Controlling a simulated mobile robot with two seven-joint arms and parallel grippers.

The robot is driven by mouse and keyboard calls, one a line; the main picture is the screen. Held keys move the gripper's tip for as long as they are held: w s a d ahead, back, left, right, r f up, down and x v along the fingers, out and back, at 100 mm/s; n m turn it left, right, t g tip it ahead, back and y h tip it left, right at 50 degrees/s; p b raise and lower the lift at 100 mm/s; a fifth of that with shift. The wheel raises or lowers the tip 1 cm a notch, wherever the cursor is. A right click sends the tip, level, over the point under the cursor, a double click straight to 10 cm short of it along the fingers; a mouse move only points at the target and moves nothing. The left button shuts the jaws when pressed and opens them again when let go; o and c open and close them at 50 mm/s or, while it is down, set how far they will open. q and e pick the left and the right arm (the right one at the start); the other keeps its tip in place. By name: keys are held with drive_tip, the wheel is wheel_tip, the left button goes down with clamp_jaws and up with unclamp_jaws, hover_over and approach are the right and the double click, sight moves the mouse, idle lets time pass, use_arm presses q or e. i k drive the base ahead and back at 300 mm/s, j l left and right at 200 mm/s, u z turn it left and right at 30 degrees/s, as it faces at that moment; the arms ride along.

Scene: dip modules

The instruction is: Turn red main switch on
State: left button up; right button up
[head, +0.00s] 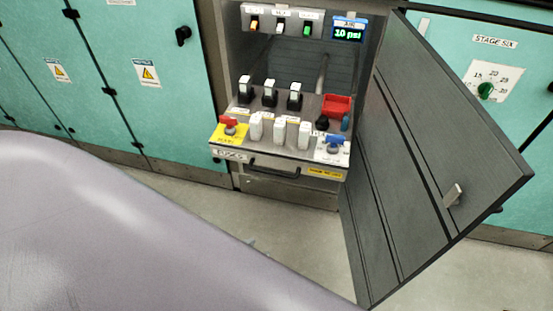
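The red main switch (229,122) is a small red handle on a yellow plate at the left front corner of a pulled-out metal tray (262,163). The tray stands in an open cabinet. Its on or off position is too small to read. A large smooth grey-purple part of my own arm fills the lower left of the head view. A small bluish-grey bit shows past its upper edge and may be part of my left gripper; its fingers are hidden. No gripper touches the red switch. My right gripper is not seen.
The tray holds white modules (280,133), black-and-white switches (270,92), a red box (336,104) and a blue handle (334,144). The dark cabinet door (430,150) stands open on the right. A display (348,31) reads 10 psi. Teal cabinets (150,90) flank the left.

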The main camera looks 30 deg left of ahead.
sight(230, 122)
drive_tip(key=u, duration=1.3)
drive_tip(key=j+z, duration=0.1)
drive_tip(key=z, duration=0.95)
drive_tip(key=j+z, duration=0.8)
drive_tip(key=k+j+z, duration=0.2)
drive_tip(key=j+z, duration=0.2)
drive_tip(key=j, duration=0.25)
drive_tip(key=k+j+z, duration=0.1)
drive_tip(key=j, duration=0.25)
drive_tip(key=k+j, duration=0.2)
drive_tip(key=j, duration=0.45)
drive_tip(key=z, duration=0.05)
